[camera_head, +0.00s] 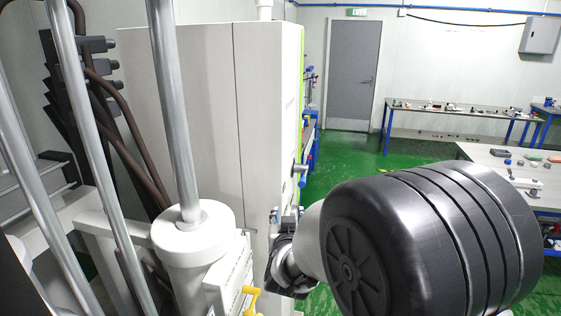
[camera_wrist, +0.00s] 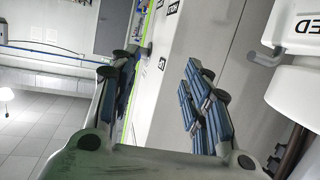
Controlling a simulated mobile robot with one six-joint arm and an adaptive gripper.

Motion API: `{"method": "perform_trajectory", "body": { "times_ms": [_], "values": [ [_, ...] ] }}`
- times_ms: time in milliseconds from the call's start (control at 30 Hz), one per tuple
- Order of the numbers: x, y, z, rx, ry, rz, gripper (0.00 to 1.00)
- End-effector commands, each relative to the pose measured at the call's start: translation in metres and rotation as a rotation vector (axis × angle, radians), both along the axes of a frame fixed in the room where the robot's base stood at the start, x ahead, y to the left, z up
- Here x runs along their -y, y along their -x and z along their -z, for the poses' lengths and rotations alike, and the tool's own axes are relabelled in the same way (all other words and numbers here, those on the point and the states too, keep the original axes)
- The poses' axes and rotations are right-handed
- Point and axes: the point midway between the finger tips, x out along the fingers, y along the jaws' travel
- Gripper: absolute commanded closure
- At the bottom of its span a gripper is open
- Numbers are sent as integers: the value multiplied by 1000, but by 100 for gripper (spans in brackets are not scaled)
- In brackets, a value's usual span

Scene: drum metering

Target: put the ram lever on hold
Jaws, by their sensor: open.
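My gripper (camera_wrist: 160,95) is open in the wrist view, its two blue-padded fingers apart with nothing between them. In the head view my gripper (camera_head: 287,222) is small and partly hidden by my arm's black joint. A white ram housing (camera_head: 195,245) with a steel rod stands left of it, apart from it. A yellow handle (camera_head: 251,298) shows low on the housing's right side; I cannot tell whether it is the ram lever. In the wrist view a grey handle-like part (camera_wrist: 265,57) sits beside a white body (camera_wrist: 300,90), right of the fingers.
A tall white cabinet (camera_head: 205,110) stands behind the housing, with a round knob-like part (camera_head: 299,168) on its right side. Dark hoses (camera_head: 125,140) run at left. A workbench (camera_head: 480,152) with small items is at right. Green floor (camera_head: 345,155) is open toward the grey door (camera_head: 353,70).

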Motion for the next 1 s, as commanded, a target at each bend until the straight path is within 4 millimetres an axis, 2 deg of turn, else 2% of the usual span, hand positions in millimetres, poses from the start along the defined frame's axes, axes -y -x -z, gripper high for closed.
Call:
{"method": "perform_trajectory", "body": {
  "times_ms": [33, 133, 400, 533, 667, 1000],
  "values": [
    [0, -9, -3, 33, 37, 29, 56],
    [5, -20, -4, 117, 108, 93, 56],
    [12, -24, -2, 225, 218, 178, 56],
    [17, -34, -2, 232, 222, 184, 56],
    [25, -56, -3, 232, 221, 186, 56],
    [48, -128, -3, 232, 221, 183, 56]
  ]
}}
